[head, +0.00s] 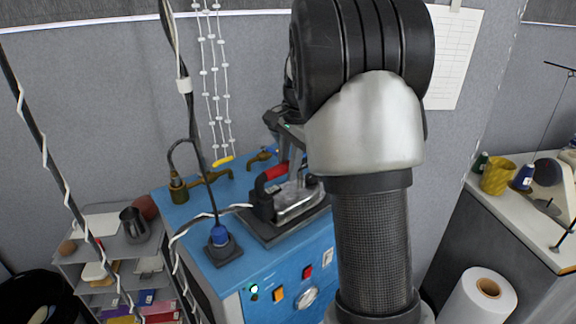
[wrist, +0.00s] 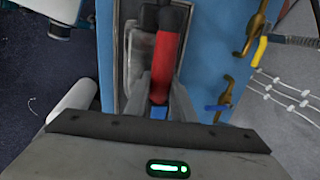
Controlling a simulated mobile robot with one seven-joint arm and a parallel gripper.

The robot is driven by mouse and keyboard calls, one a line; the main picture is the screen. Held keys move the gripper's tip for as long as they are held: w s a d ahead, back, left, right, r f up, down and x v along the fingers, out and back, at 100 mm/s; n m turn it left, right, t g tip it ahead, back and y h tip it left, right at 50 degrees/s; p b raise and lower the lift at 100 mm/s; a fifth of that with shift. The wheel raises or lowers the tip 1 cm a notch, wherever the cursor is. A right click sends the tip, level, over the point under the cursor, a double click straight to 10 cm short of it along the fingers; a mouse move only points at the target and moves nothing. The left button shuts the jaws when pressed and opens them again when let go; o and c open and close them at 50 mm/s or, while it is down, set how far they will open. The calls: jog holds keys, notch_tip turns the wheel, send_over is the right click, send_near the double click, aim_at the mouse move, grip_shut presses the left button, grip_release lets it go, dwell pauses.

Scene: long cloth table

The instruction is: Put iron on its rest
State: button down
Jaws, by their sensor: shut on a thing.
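The iron (head: 292,203) has a dark body, a silver soleplate and a red handle. It sits at or just above its dark flat rest (head: 268,236) on the blue cabinet; I cannot tell whether it touches. My gripper (head: 289,163) comes down from above onto the handle, partly hidden behind my arm. In the wrist view, my gripper (wrist: 160,98) has its fingers on either side of the iron's red handle (wrist: 166,60), shut on it. The rest's rim (wrist: 127,62) shows around the iron there. The iron's right end is hidden by my arm in the head view.
The blue cabinet top (head: 190,222) carries a blue-capped fitting (head: 219,236) and brass taps (head: 205,178) left of the iron. A white cable (head: 205,214) reaches the iron from the left. A shelf (head: 110,252) stands left; a sewing table (head: 520,220) stands right.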

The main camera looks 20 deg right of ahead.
jog(key=shift+w+r, duration=0.1)
jog(key=c, duration=1.4)
grip_release()
jog(key=shift+c, duration=0.2)
jog(key=shift+s+f, duration=0.2)
jog(key=shift+f, duration=0.1)
jog(key=s+d+r, duration=0.1)
jog(key=s+r, duration=0.2)
jog(key=r, duration=1.4)
jog(key=shift+r+p, duration=0.25)
jog(key=shift+p, duration=0.2)
